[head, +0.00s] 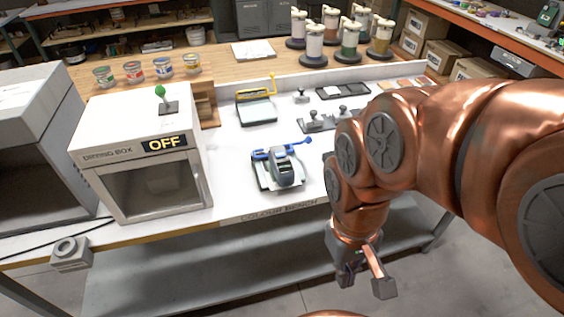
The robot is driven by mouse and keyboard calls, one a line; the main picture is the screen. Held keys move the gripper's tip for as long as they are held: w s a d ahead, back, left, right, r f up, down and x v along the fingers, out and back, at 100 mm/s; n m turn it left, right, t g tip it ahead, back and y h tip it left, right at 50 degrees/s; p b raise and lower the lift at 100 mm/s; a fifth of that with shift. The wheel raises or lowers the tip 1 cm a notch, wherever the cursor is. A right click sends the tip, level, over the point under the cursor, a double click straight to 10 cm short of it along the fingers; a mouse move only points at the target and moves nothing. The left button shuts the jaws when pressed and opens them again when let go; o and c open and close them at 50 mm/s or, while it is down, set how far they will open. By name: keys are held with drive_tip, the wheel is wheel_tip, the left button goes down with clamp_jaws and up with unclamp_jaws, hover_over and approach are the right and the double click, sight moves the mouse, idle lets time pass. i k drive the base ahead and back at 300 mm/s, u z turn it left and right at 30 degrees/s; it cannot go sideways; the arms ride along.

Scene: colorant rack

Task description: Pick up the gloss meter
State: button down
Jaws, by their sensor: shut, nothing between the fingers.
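A grey, rounded hand-held device (286,168), which looks like the gloss meter, sits on a pale flat stand with a blue handle (300,143). It is near the front edge of the white bench (230,180), right of the drying box. My gripper (366,283) hangs in front of the bench, lower and to the right of the device, well apart from it. The gripper is shut and empty. My arm covers part of the bench on the right.
The drying box (185,185) reads OFF. A yellow-handled tool (258,111), a grey block set (330,121) and a dark tray (343,91) lie behind the device. Several paint cans (163,67) and colorant canisters (313,45) stand at the back. A lower shelf (200,265) runs below the bench.

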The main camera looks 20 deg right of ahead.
sight(283, 170)
drive_tip(key=u, duration=3)
drive_tip(key=k, duration=1.45)
drive_tip(key=z, duration=0.1)
